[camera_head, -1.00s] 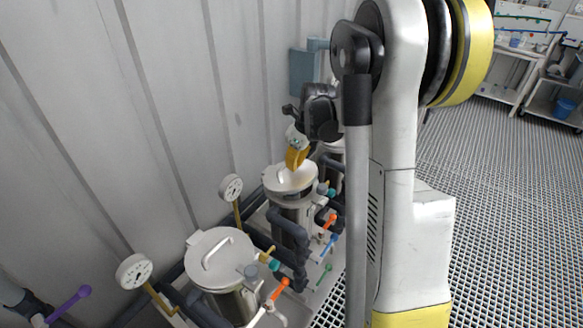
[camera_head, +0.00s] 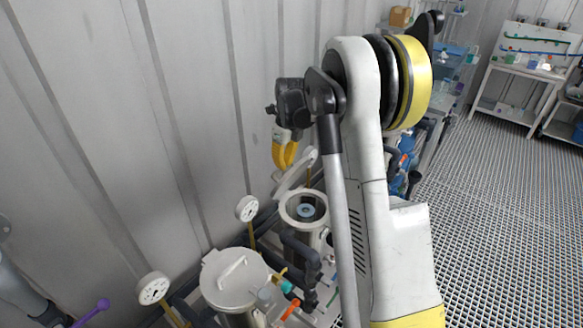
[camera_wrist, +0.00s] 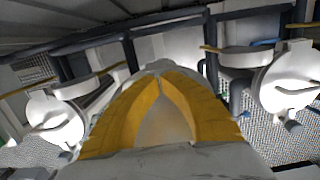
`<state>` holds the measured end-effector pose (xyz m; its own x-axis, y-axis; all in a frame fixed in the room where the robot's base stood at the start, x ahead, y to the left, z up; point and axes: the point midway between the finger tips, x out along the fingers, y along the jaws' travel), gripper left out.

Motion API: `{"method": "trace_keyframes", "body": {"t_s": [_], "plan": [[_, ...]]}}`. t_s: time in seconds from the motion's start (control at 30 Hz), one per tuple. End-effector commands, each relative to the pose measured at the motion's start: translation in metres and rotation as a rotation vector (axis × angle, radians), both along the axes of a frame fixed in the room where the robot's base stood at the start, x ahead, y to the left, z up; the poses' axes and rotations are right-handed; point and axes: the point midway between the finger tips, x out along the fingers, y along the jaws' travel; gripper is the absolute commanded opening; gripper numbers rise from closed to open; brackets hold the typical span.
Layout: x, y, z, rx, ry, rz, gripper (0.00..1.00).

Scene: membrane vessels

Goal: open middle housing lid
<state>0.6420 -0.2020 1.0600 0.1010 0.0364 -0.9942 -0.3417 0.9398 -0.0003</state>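The middle housing (camera_head: 305,210) stands behind the nearest one in the head view, its round mouth uncovered with a blue-grey disc inside. Its lid (camera_head: 296,173) is tilted up on the wall side, seen nearly edge-on. My gripper (camera_head: 285,163) has its yellow fingers pointing down close behind the raised lid. In the wrist view my gripper (camera_wrist: 160,75) shows its fingertips meeting. A pale surface (camera_wrist: 168,65) lies just beyond them, mostly covered. The lid handle is hidden, so I cannot tell whether the fingers touch it.
The nearest housing has a closed lid (camera_head: 233,278) with a bar handle. Gauges (camera_head: 247,208) and dark pipes (camera_head: 300,247) stand close around the housings. The corrugated wall (camera_head: 120,120) is just to the left. Open grating floor (camera_head: 490,200) lies to the right.

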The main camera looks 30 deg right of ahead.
Motion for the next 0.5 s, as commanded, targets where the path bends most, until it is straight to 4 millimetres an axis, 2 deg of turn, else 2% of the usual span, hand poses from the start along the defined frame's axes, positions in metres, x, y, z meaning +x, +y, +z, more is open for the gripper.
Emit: {"method": "trace_keyframes", "body": {"t_s": [0.2, 0.5], "plan": [[0.014, 0.006, -0.001, 0.0, 0.0, 0.001, 0.0], [0.021, 0.008, -0.002, 0.0, 0.0, 0.0, 0.0]]}}
